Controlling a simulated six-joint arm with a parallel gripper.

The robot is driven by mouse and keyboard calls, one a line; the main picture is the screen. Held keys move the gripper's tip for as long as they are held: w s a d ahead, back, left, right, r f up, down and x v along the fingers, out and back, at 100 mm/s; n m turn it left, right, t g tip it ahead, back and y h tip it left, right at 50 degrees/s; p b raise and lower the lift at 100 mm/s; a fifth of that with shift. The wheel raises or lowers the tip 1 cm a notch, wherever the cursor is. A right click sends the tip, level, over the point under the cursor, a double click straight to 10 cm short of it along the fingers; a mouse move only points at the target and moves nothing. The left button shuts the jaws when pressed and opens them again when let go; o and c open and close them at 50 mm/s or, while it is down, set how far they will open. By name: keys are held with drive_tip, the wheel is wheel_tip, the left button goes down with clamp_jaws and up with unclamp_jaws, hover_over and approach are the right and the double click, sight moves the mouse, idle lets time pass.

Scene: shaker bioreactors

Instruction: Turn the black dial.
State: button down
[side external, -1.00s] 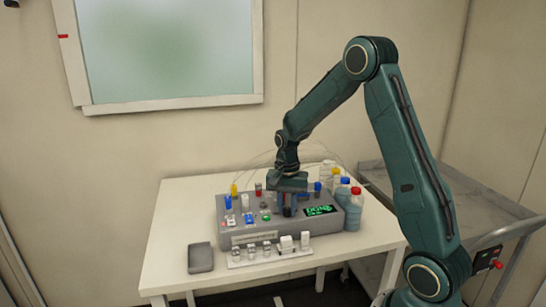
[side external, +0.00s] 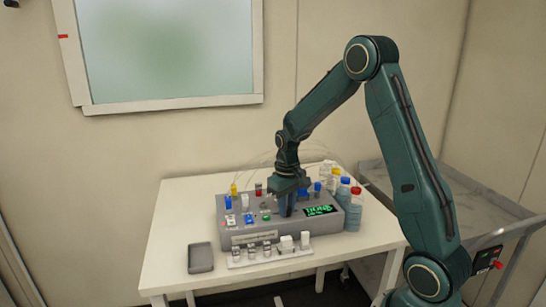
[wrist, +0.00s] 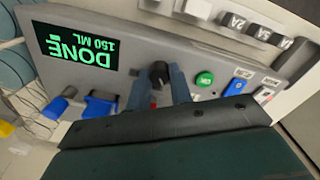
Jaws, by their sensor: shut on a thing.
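The black dial (wrist: 158,72) stands on the panel of the grey bioreactor unit (side external: 243,237), between the green display and a green button. My gripper (wrist: 157,82) is shut on the dial, with one blue-grey finger on each side of it. In the side view my gripper (side external: 286,208) points down at the unit's panel, and its fingers hide the dial there.
A green button (wrist: 205,79) and blue switches (wrist: 234,87) sit close to the fingers. Bottles with coloured caps (side external: 353,208) stand right of the unit. A rack of small vials (side external: 268,254) lies in front, with a grey tray (side external: 201,257) at left on the white table (side external: 170,215).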

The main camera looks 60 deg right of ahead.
drive_tip(key=n, duration=0.4)
drive_tip(key=shift+r+n, duration=0.1)
drive_tip(key=shift+n, duration=0.2)
idle(0.4)
drive_tip(key=c, duration=1.3)
unclamp_jaws()
drive_tip(key=shift+o, duration=0.2)
wheel_tip(320, 180, up, 14)
drive_tip(key=shift+a, duration=0.15)
